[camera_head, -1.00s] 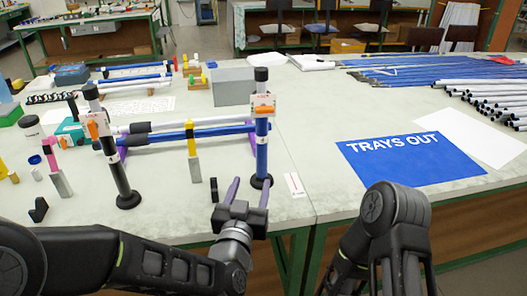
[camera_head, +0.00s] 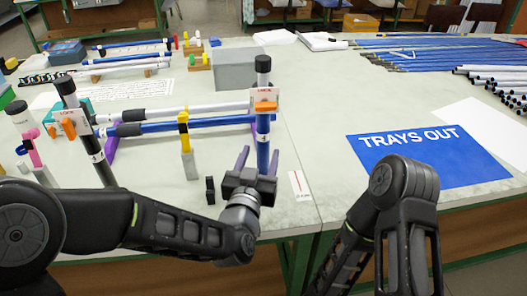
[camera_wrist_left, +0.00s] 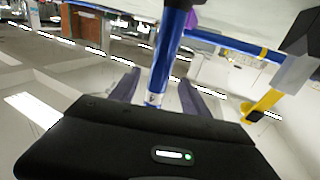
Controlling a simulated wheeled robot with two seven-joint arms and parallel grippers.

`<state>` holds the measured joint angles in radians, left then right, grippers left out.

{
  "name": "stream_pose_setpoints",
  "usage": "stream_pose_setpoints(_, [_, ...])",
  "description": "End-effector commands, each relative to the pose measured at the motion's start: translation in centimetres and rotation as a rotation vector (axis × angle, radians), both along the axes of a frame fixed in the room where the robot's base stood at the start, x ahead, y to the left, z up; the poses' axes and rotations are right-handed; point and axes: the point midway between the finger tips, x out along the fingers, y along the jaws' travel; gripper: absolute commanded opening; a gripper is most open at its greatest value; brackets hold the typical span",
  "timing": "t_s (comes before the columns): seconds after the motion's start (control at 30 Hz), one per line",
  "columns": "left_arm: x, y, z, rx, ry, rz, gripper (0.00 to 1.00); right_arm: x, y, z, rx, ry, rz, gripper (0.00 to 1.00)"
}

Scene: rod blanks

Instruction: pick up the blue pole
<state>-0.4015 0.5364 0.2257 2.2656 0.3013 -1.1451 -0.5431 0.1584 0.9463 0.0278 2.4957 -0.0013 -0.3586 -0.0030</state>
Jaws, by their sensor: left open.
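A blue pole (camera_head: 263,130) with a black cap stands upright on the table, with an orange clip and white label near its top. My left gripper (camera_head: 257,160) is open at its lower part, one finger to each side of it in the picture. In the left wrist view the blue pole (camera_wrist_left: 166,55) shows between the two open fingers (camera_wrist_left: 158,90); I cannot tell whether either touches it. Its foot is hidden behind my gripper. Another blue pole (camera_head: 205,122) lies level on purple supports, behind a yellow-topped post. My right arm shows, but its gripper does not.
A dark upright pole (camera_head: 92,140) with an orange clip stands at the left. The yellow-topped post (camera_head: 185,140) and a small black piece (camera_head: 210,190) are near my left gripper. A grey box (camera_head: 235,70) stands behind. A blue "TRAYS OUT" sheet (camera_head: 430,165) lies right.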

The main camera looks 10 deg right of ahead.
Motion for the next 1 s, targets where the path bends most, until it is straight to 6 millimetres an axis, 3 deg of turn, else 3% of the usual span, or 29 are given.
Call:
stream_pose_setpoints(0.13, [1.4, -0.5, 0.0, 0.0, 0.0, 0.0, 0.55, 0.0, 0.0, 0.2, 0.0, 0.0, 0.0, 0.36])
stream_pose_setpoints(0.53, [2.1, -0.8, 0.1, 0.0, 0.0, 0.0, 0.55, 0.0, 0.0, 0.4, 0.0, 0.0, 0.0, 0.36])
stream_pose_setpoints(0.8, [5.6, -2.1, 0.2, 0.0, -0.001, 0.001, 0.55, 0.0, 0.0, 1.2, 0.0, 0.0, -0.001, 0.36])
stream_pose_setpoints(1.0, [6.4, -2.4, 0.1, 0.0, 0.0, 0.0, 0.55, 0.0, 0.0, 1.3, 0.0, 0.0, -0.001, 0.36])
